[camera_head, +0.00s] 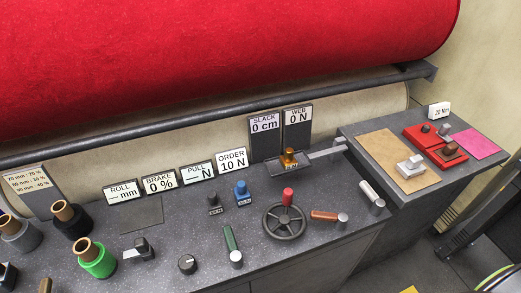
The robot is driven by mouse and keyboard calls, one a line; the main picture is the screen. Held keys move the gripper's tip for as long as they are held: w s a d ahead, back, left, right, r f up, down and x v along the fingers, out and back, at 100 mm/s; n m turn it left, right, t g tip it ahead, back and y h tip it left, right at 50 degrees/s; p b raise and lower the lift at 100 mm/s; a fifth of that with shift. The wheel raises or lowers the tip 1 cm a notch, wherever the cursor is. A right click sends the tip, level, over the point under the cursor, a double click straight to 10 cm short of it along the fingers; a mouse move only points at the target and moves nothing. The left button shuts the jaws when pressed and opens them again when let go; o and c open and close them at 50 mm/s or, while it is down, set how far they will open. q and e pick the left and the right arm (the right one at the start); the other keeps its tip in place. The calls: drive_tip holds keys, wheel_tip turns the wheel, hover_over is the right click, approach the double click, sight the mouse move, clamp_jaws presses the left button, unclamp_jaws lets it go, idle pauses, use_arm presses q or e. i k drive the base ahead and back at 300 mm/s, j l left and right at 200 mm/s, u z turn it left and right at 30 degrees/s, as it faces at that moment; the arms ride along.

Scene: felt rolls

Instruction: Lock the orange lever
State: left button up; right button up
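The orange lever (324,215) is on the grey console top, right of the black handwheel with the red knob. Its orange-brown grip lies nearly level and points left from a grey cylindrical pivot (342,220). Nothing touches it, and no locking part can be made out at this size. Neither of my grippers shows in the head view.
The handwheel (284,222) is close on the lever's left. A green lever (229,239) and a white lever (369,191) stand on either side. Spools (96,260) are at left, and a raised side table (375,143) is at right. A red roll (220,45) hangs behind.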

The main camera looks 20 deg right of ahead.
sight(340, 220)
drive_tip(key=z, duration=1.25)
drive_tip(key=l+u, duration=0.1)
drive_tip(key=l, duration=0.35)
drive_tip(key=k, duration=0.05)
